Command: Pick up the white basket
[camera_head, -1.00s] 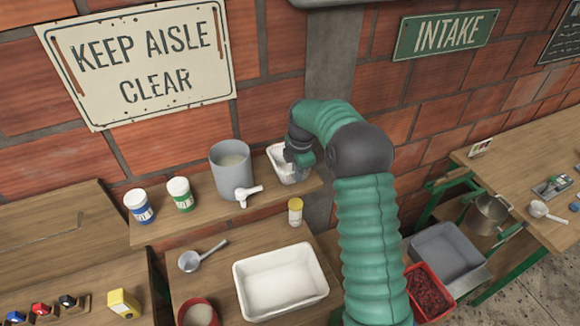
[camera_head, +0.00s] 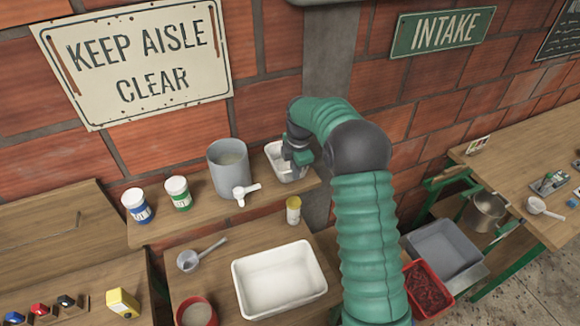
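The white basket (camera_head: 275,152) is a small, open-topped container at the right end of the raised wooden shelf, beside the grey pot. My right gripper (camera_head: 296,162), on the green-sleeved arm, is at the basket's right side and overlaps its rim. The fingertips are small and partly hidden, so I cannot tell whether they are open or closed on the rim. The basket appears upright on the shelf. My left gripper is not in view.
The grey pot (camera_head: 228,170) with a white scoop (camera_head: 243,192) stands close left of the basket. Blue and green labelled jars stand farther left. A yellow-capped bottle (camera_head: 293,212) and large white tray (camera_head: 238,278) are below. A brick wall rises behind.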

